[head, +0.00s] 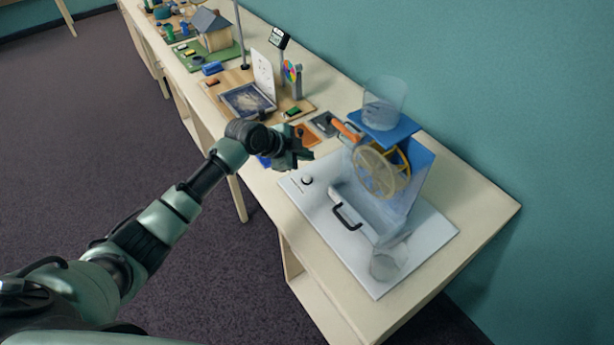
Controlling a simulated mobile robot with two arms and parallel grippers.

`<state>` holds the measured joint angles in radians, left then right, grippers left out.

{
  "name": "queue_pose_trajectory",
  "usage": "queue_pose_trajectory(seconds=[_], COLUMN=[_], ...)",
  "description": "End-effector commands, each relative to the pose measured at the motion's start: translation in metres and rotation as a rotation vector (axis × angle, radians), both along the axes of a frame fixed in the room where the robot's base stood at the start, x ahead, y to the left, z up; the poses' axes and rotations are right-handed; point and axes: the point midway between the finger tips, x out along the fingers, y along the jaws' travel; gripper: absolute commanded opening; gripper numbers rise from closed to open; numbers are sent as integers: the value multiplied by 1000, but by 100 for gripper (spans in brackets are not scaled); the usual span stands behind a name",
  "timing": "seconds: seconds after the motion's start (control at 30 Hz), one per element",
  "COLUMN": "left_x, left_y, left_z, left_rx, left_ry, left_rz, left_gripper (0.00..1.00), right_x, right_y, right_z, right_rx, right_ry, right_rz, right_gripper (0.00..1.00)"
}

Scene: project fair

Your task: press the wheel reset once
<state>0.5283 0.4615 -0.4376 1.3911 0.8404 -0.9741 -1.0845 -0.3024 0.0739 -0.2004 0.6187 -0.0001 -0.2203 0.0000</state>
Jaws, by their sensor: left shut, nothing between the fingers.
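My left gripper (303,155) is shut and empty. It shows above the near edge of the long table, by the left corner of a white board (405,268). On that board stands a blue stand with a yellow spoked wheel (382,170). A small round black knob (307,181) sits on the board just below the gripper in the picture. Farther back, a colour wheel (291,74) stands on a wooden board with a small green block or button (293,111). I cannot tell which part is the wheel reset. My right gripper is not in view.
A clear container (384,103) tops the blue stand, with an orange part (346,131) beside it. A black handle (347,216) and a clear cup (389,263) are on the white board. A model house (211,30) stands far back. Floor at left is clear.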

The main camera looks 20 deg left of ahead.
Motion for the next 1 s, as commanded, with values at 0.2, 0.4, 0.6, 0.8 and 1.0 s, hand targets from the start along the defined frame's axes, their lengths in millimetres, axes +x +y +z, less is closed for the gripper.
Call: queue_pose_trajectory(seconds=[0.2, 0.4, 0.6, 0.8, 1.0], left_x=[15, 15, 14, 14, 14], left_y=[10, 10, 9, 9, 9], left_z=[11, 11, 8, -7, -35], left_rx=[11, 11, 11, 10, 9], left_ry=[-30, -31, -30, -29, -28], left_rz=[-9, -9, -9, -8, -8], left_gripper=[0, 0, 0, 0, 0], right_x=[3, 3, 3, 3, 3], right_y=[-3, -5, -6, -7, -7], right_z=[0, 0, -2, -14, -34], right_rx=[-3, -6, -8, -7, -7], right_ry=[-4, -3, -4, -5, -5], right_rz=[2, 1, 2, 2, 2], right_gripper=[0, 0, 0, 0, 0])
